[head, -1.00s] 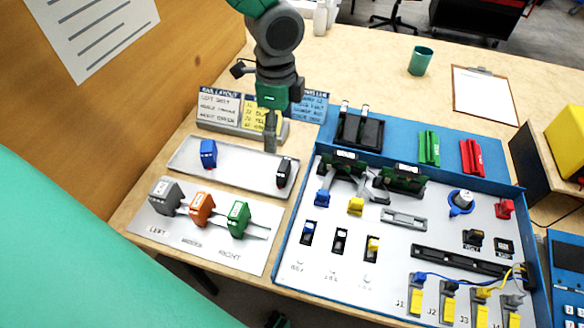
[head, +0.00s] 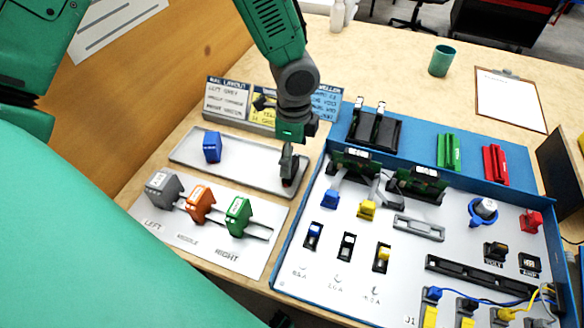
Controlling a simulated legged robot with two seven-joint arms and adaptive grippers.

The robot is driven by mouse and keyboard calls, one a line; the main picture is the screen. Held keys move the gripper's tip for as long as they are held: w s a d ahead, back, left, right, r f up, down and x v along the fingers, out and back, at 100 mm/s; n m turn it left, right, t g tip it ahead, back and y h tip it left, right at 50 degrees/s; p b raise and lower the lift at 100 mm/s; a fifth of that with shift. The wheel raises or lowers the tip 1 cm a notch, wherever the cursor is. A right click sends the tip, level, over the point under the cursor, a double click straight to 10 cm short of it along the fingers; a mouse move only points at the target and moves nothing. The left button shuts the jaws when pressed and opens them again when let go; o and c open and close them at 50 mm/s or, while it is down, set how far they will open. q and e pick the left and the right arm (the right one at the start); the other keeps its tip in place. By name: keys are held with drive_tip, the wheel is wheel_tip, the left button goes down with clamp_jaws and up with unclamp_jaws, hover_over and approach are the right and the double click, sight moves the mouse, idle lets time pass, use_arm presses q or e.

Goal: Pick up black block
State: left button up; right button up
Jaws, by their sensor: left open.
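The black block (head: 289,180) stands at the right end of the pale tray (head: 240,174), mostly hidden behind my left gripper. My left gripper (head: 288,168) points down at the block with its fingers open. The fingertips are at the block's height. I cannot tell whether they touch it or are around it. My right gripper is out of view.
A blue block (head: 212,147) stands at the tray's left. Grey (head: 162,187), orange (head: 200,205) and green (head: 237,216) blocks stand on a rail in front. The blue-edged analyser panel (head: 330,262) is close on the right. Label cards (head: 228,100) stand behind the tray.

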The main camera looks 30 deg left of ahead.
use_arm(q)
drive_tip(key=f, duration=0.4)
drive_tip(key=shift+s+a+b, duration=0.2)
drive_tip(key=shift+a+b, duration=0.05)
drive_tip(key=shift+b, duration=0.05)
drive_tip(key=shift+a+f, duration=0.1)
drive_tip(key=shift+f, duration=0.35)
drive_tip(key=c, duration=1)
drive_tip(key=shift+c, duration=0.2)
drive_tip(key=shift+r, duration=0.1)
